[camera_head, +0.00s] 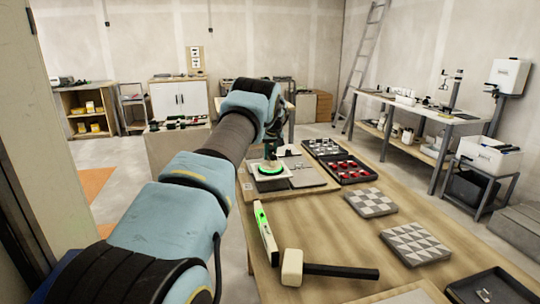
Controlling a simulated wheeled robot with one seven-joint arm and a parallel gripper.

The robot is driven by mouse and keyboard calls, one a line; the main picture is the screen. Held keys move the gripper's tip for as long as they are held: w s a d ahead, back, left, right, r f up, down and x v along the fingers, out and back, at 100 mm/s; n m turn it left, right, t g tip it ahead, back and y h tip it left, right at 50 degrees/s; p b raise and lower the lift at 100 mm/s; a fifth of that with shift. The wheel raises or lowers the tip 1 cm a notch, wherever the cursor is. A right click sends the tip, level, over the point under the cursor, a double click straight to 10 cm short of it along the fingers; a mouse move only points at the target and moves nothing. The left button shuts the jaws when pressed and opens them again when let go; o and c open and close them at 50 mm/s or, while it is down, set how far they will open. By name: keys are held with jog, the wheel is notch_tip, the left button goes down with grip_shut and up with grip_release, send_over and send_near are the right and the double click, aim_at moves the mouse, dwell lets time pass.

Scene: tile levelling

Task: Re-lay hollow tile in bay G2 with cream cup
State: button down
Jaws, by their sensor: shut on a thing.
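My gripper (271,150) is at the far end of my blue and black arm, pointing down over the tile board (246,194) on the left of the wooden table. It is shut on a cup tool, mostly hidden by the gripper. A bright green round disc (271,170) shows below it. The disc lies over a cream square tile (286,175), which looks slightly tilted; I cannot tell whether it touches the board. Grey tiles (306,178) lie beside it. The bay label G2 is not readable, and the cup's cream colour cannot be made out.
A level with green marks (265,232) and a mallet (292,267) lie in front of the board. Black trays (346,169) with red and white pieces stand behind right. Patterned tile stacks (414,243) lie right. Bare wood separates them.

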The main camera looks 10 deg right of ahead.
aim_at(270, 164)
jog(key=shift+f+b, duration=0.75)
jog(key=shift+f, duration=0.3)
jog(key=shift+f+b, duration=0.85)
jog(key=shift+f, duration=0.55)
dwell(1.0)
jog(key=c, duration=0.6)
grip_release()
jog(key=shift+f, duration=0.15)
